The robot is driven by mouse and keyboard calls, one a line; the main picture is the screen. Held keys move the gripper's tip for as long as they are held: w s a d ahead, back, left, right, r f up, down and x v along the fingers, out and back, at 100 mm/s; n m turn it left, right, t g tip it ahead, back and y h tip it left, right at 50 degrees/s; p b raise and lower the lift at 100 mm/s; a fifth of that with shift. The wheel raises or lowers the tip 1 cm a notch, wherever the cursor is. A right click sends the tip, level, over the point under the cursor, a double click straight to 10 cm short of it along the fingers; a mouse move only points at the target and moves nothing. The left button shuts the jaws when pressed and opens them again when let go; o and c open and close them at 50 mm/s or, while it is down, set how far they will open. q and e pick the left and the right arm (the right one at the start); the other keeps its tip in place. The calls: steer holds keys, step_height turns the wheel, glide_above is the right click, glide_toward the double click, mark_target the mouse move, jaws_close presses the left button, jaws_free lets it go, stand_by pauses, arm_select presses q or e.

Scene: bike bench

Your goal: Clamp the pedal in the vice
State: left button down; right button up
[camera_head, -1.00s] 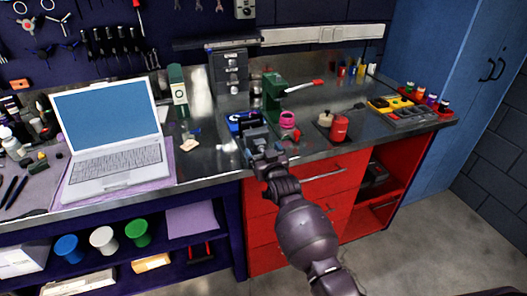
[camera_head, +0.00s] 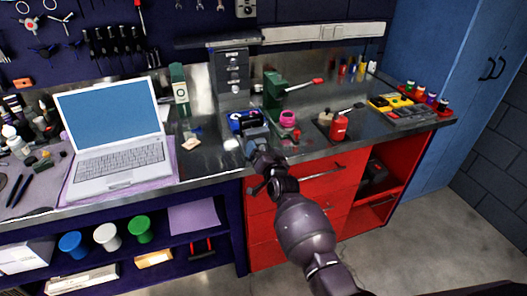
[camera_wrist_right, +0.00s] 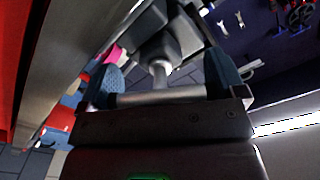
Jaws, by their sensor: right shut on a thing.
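The grey vice (camera_head: 258,135) sits at the bench's front edge, partly hidden behind my right gripper (camera_head: 257,154). In the right wrist view, the vice body (camera_wrist_right: 168,40) is close, with a short screw running to a silver crossbar handle (camera_wrist_right: 160,97). My right gripper's two fingers (camera_wrist_right: 163,88) stand at either end of this crossbar and are shut on it. I cannot make out the pedal for certain; the vice jaws are small and partly covered in the head view. My left gripper is not in view.
A blue tray (camera_head: 243,120) lies behind the vice and a pink round container (camera_head: 288,118) stands to its right. An open laptop (camera_head: 112,140) stands left. Red drawers (camera_head: 300,212) are below.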

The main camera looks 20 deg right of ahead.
stand_by(0.3)
steer(key=o, duration=0.6)
steer(key=shift+o, duration=0.2)
steer(key=shift+s, duration=0.2)
steer(key=s, duration=1)
steer(key=shift+s+d, duration=0.2)
steer(key=shift+s, duration=0.1)
